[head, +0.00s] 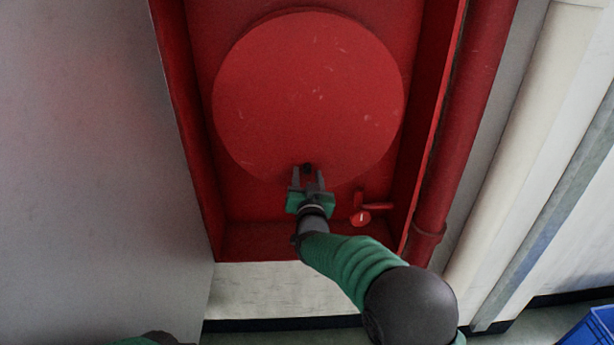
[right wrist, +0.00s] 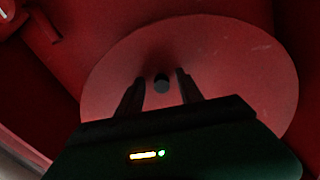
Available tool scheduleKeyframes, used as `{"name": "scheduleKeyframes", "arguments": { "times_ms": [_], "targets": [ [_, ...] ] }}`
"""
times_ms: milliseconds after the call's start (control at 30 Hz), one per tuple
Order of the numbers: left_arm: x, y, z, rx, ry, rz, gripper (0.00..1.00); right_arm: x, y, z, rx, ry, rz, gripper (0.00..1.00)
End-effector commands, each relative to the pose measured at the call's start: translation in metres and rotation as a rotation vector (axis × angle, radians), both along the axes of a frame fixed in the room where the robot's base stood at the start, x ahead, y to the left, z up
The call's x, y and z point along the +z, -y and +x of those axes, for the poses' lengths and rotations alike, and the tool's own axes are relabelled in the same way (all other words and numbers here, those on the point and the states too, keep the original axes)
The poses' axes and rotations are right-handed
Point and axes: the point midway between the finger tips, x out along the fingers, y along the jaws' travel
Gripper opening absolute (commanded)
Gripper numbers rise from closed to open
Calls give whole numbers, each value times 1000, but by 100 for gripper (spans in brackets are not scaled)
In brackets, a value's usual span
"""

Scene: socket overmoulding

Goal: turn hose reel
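The hose reel (head: 308,90) is a large red disc inside a red cabinet. A small dark knob (head: 308,166) sits near its lower rim. My right gripper (head: 308,172) is at the lower rim, its two fingers open with the knob between their tips. In the right wrist view the knob (right wrist: 161,83) shows between the open fingers (right wrist: 160,86), with a gap on each side. My left gripper is not in view; only a bit of my left arm shows at the bottom left of the head view.
The cabinet (head: 230,235) has side walls close around the reel. A red valve (head: 361,217) with a lever is at its lower right. A red pipe (head: 460,130) runs along the right side. A grey panel (head: 90,150) is at the left. A blue crate (head: 592,328) stands at the bottom right.

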Motion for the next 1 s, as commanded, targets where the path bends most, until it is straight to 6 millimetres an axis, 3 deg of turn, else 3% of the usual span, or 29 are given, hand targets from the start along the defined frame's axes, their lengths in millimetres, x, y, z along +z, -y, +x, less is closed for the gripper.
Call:
{"name": "scheduleKeyframes", "arguments": {
  "times_ms": [267,367,467,800,1000],
  "targets": [
    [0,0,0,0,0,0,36,3,1,-1,-2,7,1,43],
    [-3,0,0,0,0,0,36,3,1,-10,-2,8,1,43],
    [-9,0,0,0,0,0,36,2,0,-31,0,7,1,43],
    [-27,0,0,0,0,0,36,1,0,-129,2,6,2,43],
    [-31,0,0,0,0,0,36,1,0,-162,0,3,0,43]
  ]
}}
